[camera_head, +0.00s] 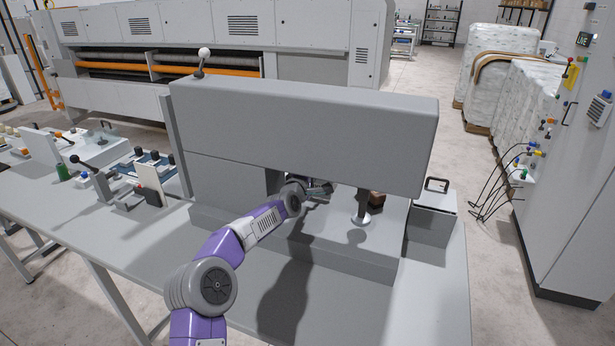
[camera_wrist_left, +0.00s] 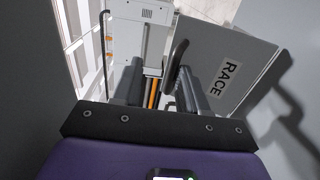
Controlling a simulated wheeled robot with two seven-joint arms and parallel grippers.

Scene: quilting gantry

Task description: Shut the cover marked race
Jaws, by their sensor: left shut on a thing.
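The cover marked RACE (camera_wrist_left: 232,62) is a grey panel with a white label and black letters. In the left wrist view it stands tilted at the right, swung up. Its dark curved handle (camera_wrist_left: 178,52) lies between the fingers of my left gripper (camera_wrist_left: 163,92), which is shut on it. In the head view my left gripper (camera_head: 319,189) reaches under the overhanging machine head (camera_head: 300,135). I cannot make out the cover there, behind the gripper and machine. My right gripper is not in view.
A round presser foot (camera_head: 362,220) on a post stands right of my gripper, with a brown block (camera_head: 377,199) behind it. A grey box with a black handle (camera_head: 436,208) stands at the right. Levers and small parts cover the table's left. The table front is clear.

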